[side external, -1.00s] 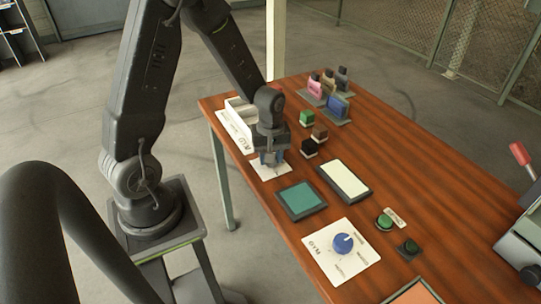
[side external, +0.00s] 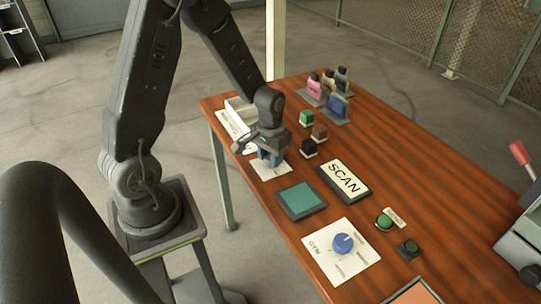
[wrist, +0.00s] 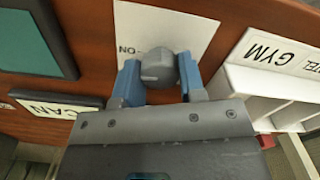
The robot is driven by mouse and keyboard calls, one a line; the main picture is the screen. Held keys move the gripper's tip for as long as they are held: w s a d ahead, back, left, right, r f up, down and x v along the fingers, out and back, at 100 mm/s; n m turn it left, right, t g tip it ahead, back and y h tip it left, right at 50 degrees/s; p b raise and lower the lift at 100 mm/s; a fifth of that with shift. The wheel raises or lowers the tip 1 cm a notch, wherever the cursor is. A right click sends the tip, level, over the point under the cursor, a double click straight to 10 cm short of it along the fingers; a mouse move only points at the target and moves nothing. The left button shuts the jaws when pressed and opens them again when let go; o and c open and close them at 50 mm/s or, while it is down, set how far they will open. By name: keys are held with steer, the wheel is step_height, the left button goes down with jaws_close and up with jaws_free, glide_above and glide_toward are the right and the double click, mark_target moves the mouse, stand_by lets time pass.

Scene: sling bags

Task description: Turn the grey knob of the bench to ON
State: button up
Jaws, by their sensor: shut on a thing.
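The grey knob (wrist: 157,66) shows in the wrist view on a white card (wrist: 185,22) on the bench. My gripper (wrist: 158,78) has its two blue fingers on either side of the knob and is shut on it. A short word, reading as NO or ON, is printed just left of the knob, and other print on the card is hidden. In the side view my gripper (side external: 270,158) is down over the same card (side external: 268,172), with the knob hidden behind the fingers.
The wooden bench (side external: 420,185) also holds a SCAN panel (side external: 345,181), a teal pad (side external: 301,200), a blue knob (side external: 342,243) on another card, and green buttons (side external: 384,222). Small blocks (side external: 319,132) stand right of my gripper. A white GYM-marked tray (wrist: 245,85) is close beside it.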

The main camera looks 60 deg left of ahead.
steer(key=shift+m, duration=0.6)
steer(key=o, duration=0.9)
steer(key=shift+o, duration=0.2)
step_height(320, 180, up, 14)
steer(key=s+d+r+m+t, duration=0.3)
steer(key=s+d+r+t, duration=0.2)
steer(key=s+d+r, duration=0.4)
steer(key=s+d, duration=0.2)
steer(key=s, duration=0.1)
steer(key=shift+d+r+t, duration=0.2)
steer(key=shift+t, duration=0.1)
